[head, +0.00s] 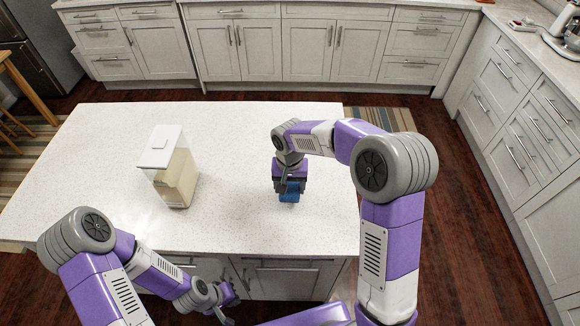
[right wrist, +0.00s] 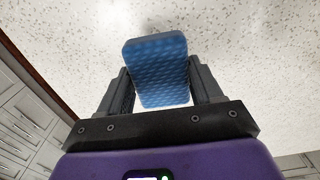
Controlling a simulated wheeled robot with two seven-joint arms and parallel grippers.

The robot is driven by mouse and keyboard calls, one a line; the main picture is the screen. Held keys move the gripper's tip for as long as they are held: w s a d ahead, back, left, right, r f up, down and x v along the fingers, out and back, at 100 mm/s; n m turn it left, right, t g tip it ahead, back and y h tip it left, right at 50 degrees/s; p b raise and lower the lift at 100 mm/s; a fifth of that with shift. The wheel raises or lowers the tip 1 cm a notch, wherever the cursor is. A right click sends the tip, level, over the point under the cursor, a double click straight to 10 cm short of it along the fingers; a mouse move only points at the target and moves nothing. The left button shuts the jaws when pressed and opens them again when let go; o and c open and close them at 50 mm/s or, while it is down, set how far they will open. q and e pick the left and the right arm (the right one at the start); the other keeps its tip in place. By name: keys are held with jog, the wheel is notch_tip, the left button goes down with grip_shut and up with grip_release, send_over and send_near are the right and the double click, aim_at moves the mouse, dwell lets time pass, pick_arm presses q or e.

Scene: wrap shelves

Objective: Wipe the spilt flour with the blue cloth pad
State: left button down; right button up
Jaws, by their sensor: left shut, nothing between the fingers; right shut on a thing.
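The blue cloth pad (head: 290,191) is at the right part of the white speckled counter. It also shows in the right wrist view (right wrist: 158,70), standing between the fingers. My right gripper (head: 288,184) is shut on the pad and points down at the counter; I cannot tell whether the pad touches the surface. My left gripper (head: 226,312) is shut and empty, low in front of the counter's near side. I cannot make out the spilt flour on the pale counter in either view.
A clear container (head: 176,180) with a white lid and pale contents stands on the left half of the counter (head: 235,220). The counter between container and pad is clear. White cabinets (head: 290,45) line the back and right, with wood floor between.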

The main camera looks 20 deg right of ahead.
jog(key=shift+r+p, duration=1.4)
jog(key=shift+r, duration=0.75)
